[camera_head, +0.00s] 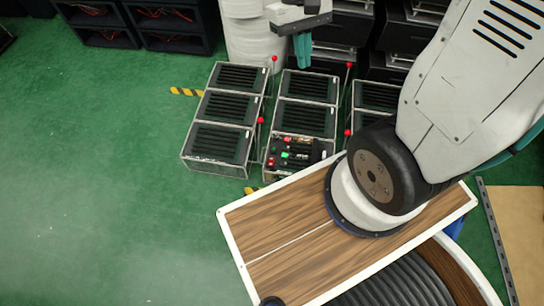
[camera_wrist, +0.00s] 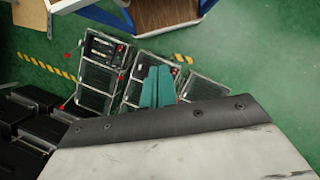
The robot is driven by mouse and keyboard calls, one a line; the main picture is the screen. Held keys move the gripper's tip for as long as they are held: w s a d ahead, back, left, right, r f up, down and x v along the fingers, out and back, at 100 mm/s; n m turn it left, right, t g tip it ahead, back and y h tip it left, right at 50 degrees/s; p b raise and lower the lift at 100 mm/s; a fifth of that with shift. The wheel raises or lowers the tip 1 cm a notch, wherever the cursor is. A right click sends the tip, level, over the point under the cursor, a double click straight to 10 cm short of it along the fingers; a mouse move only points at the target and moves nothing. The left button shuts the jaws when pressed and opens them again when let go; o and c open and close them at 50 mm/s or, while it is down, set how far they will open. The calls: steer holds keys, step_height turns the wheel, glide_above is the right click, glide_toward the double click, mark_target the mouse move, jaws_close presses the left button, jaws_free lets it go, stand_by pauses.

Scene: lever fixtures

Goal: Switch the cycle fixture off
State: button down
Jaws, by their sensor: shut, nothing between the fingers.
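Three low glass-topped fixtures stand on the floor: a left one (camera_head: 225,106), a middle one (camera_head: 306,87) and a right one (camera_head: 375,97) partly hidden by my arm. Thin levers with red ball knobs stand beside them, one knob (camera_head: 274,58) at the far end of the left gap and another knob (camera_head: 349,65) in the right gap. No readable label shows which is the cycle fixture. My gripper (camera_head: 303,48) has teal fingers, shut and empty, beyond the far end of the middle fixture. The gripper fingers (camera_wrist: 158,86) also show in the wrist view, overlapping the fixtures.
A control panel (camera_head: 288,152) with red and green buttons sits at the near end of the middle fixture. A white cylinder (camera_head: 256,45) and dark bins (camera_head: 175,22) stand behind. Yellow-black floor tape (camera_head: 187,91) lies left of the fixtures. Green floor at left is clear.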

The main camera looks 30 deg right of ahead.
steer(key=w+f+m+g, duration=0.1)
steer(key=w+f, duration=0.5)
steer(key=f, duration=0.6)
steer(key=m+t, duration=0.5)
steer(key=m, duration=0.1)
glide_above(272, 159)
step_height(272, 159, down, 47)
steer(key=shift+f, duration=0.1)
steer(key=shift+s+f, duration=0.1)
step_height(272, 159, down, 14)
steer(key=shift+r, duration=0.1)
